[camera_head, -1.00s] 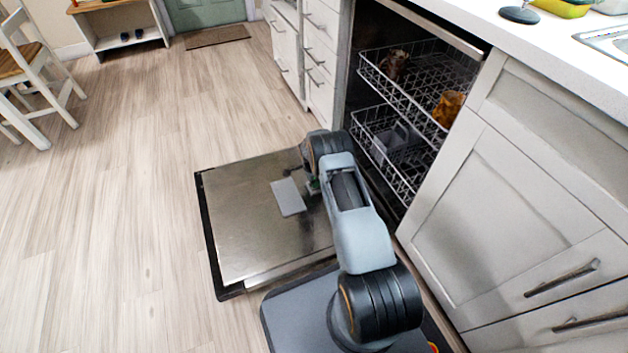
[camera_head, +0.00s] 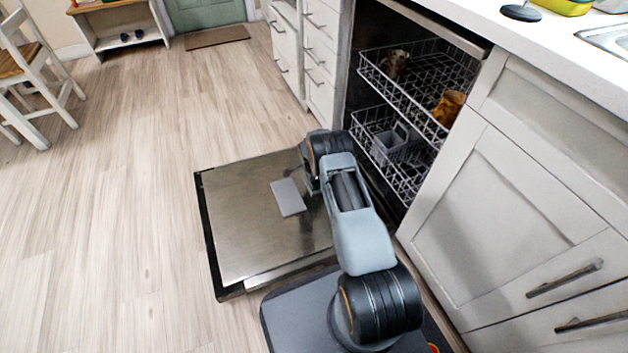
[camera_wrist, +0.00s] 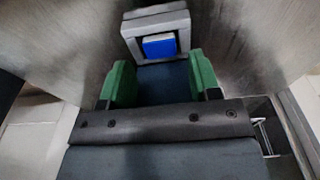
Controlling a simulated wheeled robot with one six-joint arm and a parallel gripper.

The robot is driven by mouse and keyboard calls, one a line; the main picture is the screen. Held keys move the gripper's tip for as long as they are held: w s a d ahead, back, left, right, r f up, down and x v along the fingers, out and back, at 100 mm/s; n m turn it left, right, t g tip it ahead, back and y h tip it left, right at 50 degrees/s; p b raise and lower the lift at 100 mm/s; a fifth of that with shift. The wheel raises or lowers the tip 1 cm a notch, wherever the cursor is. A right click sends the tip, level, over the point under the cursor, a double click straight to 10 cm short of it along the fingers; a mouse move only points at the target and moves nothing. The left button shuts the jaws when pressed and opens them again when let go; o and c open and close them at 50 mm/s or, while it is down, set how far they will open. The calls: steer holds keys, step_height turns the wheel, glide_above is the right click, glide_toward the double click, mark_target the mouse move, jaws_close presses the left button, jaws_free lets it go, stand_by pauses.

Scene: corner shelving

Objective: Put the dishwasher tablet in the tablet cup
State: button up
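A blue dishwasher tablet (camera_wrist: 160,46) shows in the wrist view, framed by the light grey walls of the tablet cup (camera_wrist: 158,20). It appears to sit inside the cup. My gripper (camera_wrist: 163,80) has two green fingertips, spread wide apart below the cup in the picture. I see no object held between them. A dark grey-blue surface lies between the fingers; I cannot tell what it is. In the head view, a flat grey plate (camera_head: 288,197) lies on the open dishwasher door (camera_head: 245,220). My arm hides the cup and tablet there.
The dishwasher's upper rack (camera_head: 415,82) and lower rack (camera_head: 365,150) stand behind my arm, with a few items in them. White cabinets (camera_head: 540,205) are at the right. The floor (camera_head: 110,220) at the left is clear.

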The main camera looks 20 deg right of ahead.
steer(key=shift+o, duration=0.8)
step_height(320, 180, up, 14)
steer(key=a+p, duration=0.1)
steer(key=p, duration=0.4)
steer(key=shift+a, duration=0.15)
steer(key=shift+f, duration=0.1)
